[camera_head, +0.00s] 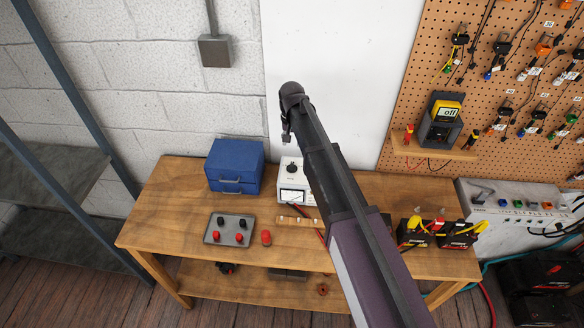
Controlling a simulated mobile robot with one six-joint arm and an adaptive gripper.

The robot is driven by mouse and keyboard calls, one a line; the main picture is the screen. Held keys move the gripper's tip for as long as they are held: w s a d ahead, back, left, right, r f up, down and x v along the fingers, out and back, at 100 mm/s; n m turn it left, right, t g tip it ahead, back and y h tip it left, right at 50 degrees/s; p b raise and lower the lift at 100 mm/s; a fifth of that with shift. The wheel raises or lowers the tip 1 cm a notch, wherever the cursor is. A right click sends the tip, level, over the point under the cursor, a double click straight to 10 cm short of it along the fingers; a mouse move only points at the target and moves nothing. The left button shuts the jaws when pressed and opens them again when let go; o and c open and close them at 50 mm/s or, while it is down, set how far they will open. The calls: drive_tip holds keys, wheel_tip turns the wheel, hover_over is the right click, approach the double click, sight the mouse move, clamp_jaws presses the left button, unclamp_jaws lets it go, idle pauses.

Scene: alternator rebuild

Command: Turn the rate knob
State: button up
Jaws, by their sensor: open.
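A white box-shaped instrument (283,178) with a meter face (292,196) stands on the wooden workbench, partly hidden behind my arm. A small dark round knob (291,168) shows on its upper part. I cannot read any label, so I cannot tell whether this is the rate knob, nor its setting. My gripper (286,139) hangs at the end of my raised arm, in front of the white wall panel in the picture. It appears above the instrument, apart from the knob, open and with nothing seen in it.
A blue case (235,164) stands left of the instrument. A grey tray (229,240) with black and red pieces, a red piece (266,238) and a wooden strip (291,221) lie in front. Batteries (411,234) stand right. The workbench (165,215) is bare at its left.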

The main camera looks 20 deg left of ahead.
sight(292, 166)
drive_tip(key=shift+f+b, duration=5.85)
drive_tip(key=shift+f, duration=0.25)
clamp_jaws()
